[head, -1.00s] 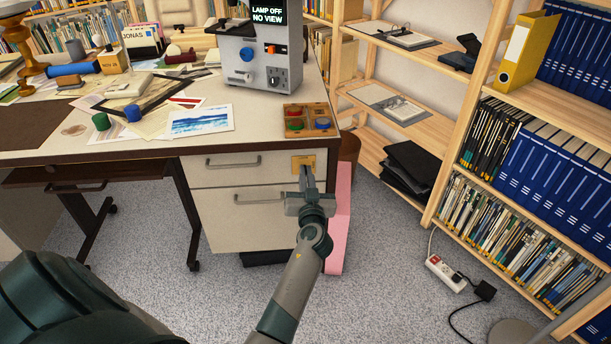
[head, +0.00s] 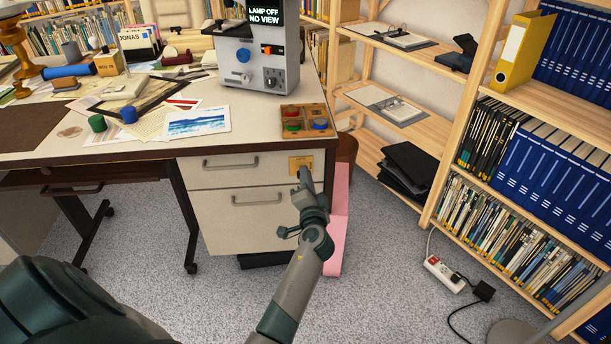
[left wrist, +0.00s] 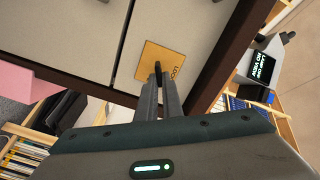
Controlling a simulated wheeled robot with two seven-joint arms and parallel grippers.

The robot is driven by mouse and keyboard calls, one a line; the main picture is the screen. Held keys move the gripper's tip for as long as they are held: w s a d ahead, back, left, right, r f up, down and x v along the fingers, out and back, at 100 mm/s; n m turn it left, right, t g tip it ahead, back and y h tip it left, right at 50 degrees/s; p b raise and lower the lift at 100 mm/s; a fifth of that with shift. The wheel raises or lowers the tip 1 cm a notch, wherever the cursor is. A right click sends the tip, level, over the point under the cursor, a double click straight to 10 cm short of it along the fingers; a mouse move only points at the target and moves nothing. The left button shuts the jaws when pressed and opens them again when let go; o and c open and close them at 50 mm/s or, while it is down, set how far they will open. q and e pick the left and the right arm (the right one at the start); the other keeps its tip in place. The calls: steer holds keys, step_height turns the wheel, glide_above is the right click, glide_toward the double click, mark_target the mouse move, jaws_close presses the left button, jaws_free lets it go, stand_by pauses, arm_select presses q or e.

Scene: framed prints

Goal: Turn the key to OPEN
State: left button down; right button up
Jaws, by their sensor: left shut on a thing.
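A yellow lock plate (head: 300,165) sits on the upper drawer front (head: 218,168) at the right end of the desk. The plate also shows in the left wrist view (left wrist: 150,62), with small dark marks near one edge. My left gripper (head: 304,178) reaches up to the plate. In the left wrist view its two fingers (left wrist: 160,80) are closed together on the small dark key (left wrist: 158,67) at the plate. The fingers hide most of the key, and I cannot read its position. My right gripper is not in view.
The desk top (head: 258,118) above holds a grey device (head: 259,60) reading "LAMP OFF NO VIEW" and a wooden tray (head: 304,108). A pink panel (head: 338,215) stands right of the drawers. Wooden shelves fill the right.

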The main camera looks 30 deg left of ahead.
arm_select(q)
steer(key=shift+w+f+m+p, duration=0.1)
steer(key=shift+m+p, duration=0.25)
steer(key=shift+m, duration=1.15)
steer(key=shift+f+m+p, duration=0.1)
steer(key=shift+m+p, duration=0.2)
steer(key=shift+m, duration=1.2)
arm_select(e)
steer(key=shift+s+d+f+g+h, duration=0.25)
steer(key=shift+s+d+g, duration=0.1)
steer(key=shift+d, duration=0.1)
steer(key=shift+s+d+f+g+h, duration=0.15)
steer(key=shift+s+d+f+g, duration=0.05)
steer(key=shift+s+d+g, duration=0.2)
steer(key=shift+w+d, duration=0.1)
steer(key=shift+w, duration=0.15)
arm_select(q)
steer(key=c, duration=1.9)
jaws_free()
steer(key=shift+f, duration=0.1)
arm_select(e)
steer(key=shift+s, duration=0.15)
